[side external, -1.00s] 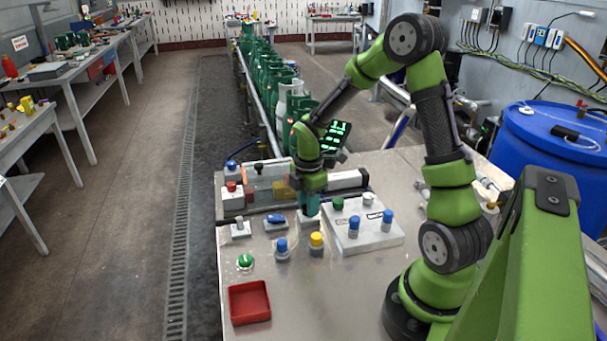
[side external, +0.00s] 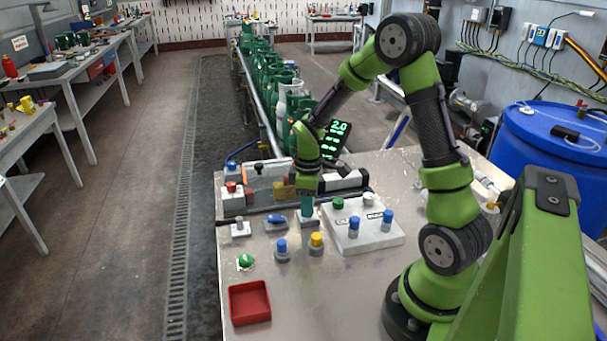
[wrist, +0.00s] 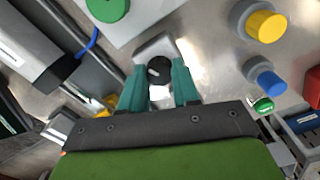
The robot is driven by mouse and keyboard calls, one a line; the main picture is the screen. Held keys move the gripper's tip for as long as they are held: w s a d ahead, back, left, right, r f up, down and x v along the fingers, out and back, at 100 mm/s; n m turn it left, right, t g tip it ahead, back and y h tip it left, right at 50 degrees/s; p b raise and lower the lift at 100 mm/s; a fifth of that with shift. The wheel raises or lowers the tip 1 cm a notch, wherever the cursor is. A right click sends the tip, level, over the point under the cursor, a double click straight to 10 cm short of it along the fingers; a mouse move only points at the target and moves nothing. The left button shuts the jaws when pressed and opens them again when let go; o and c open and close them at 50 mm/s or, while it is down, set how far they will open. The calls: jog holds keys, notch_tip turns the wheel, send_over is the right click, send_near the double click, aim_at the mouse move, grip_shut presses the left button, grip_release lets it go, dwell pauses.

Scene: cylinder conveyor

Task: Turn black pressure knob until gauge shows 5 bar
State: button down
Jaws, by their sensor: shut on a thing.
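The black pressure knob (wrist: 159,70) sits on a small light-grey base in the wrist view, with a pale mark on its top. My gripper (wrist: 159,86) has its two teal fingers on either side of the knob and is shut on it. In the side external view my gripper (side external: 306,207) points down at the knob's base (side external: 307,222), and the knob itself is hidden by the fingers. The gauge display (side external: 338,128) behind my wrist shows green digits that read 2.0, with smaller green text below, partly hidden by my arm.
A white panel (side external: 375,240) with green, white and blue knobs stands right of my gripper. Blue (side external: 282,247) and yellow (side external: 316,240) knobs stand in front. A red tray (side external: 250,303) lies at the front left. Green cylinders (side external: 270,75) line the conveyor behind.

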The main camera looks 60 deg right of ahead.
jog(key=m, duration=0.5)
jog(key=shift+r+m, duration=0.1)
jog(key=shift+m, duration=0.3)
jog(key=m, duration=1.3)
jog(key=shift+m, duration=0.3)
jog(key=c, duration=0.8)
grip_release()
notch_tip(320, 180, up, 17)
jog(key=shift+f, duration=0.1)
